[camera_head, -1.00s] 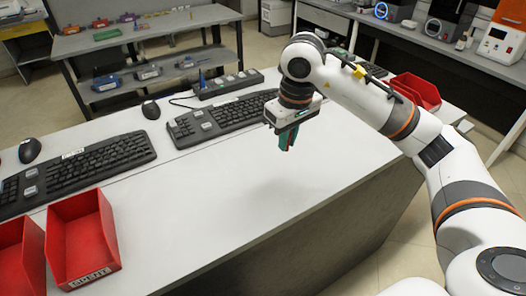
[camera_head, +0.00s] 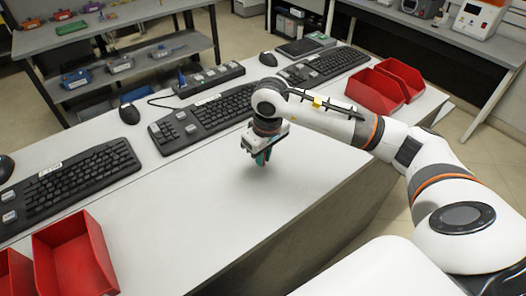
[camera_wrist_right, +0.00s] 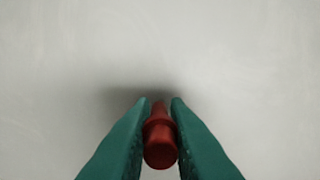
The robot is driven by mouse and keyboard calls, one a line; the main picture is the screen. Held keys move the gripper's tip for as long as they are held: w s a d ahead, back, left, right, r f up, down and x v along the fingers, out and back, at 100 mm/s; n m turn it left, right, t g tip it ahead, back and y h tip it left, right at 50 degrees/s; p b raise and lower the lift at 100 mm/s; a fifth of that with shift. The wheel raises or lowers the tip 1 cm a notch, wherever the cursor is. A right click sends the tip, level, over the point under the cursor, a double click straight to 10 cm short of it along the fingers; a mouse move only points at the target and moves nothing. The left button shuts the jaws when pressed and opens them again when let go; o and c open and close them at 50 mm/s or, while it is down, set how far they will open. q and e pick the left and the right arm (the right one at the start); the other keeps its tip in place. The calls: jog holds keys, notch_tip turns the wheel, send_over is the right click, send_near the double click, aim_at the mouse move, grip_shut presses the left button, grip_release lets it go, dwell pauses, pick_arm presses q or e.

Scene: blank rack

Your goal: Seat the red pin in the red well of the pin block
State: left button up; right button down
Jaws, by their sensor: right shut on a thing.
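My right gripper (camera_head: 263,160) hangs over the white table, pointing down. In the right wrist view its green fingers (camera_wrist_right: 160,104) are closed around a red pin (camera_wrist_right: 160,150). The pin lies between the fingers with its round end toward the camera. A pale table surface with a soft shadow lies below. In the head view the pin is too small to make out. I cannot pick out the pin block or its red well for certain. My left gripper is not in view.
Black keyboards (camera_head: 72,185) and mice line the far side of the table (camera_head: 190,220). A dark strip with grey squares (camera_head: 208,79) and a blue piece stands behind them. Red bins stand at the near left (camera_head: 75,258) and far right (camera_head: 374,92). The table's middle is clear.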

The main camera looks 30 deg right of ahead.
jog(key=shift+f, duration=0.15)
jog(key=shift+f+b, duration=0.2)
jog(key=shift+b, duration=0.15)
jog(key=c, duration=1.4)
grip_release()
jog(key=shift+r, duration=0.1)
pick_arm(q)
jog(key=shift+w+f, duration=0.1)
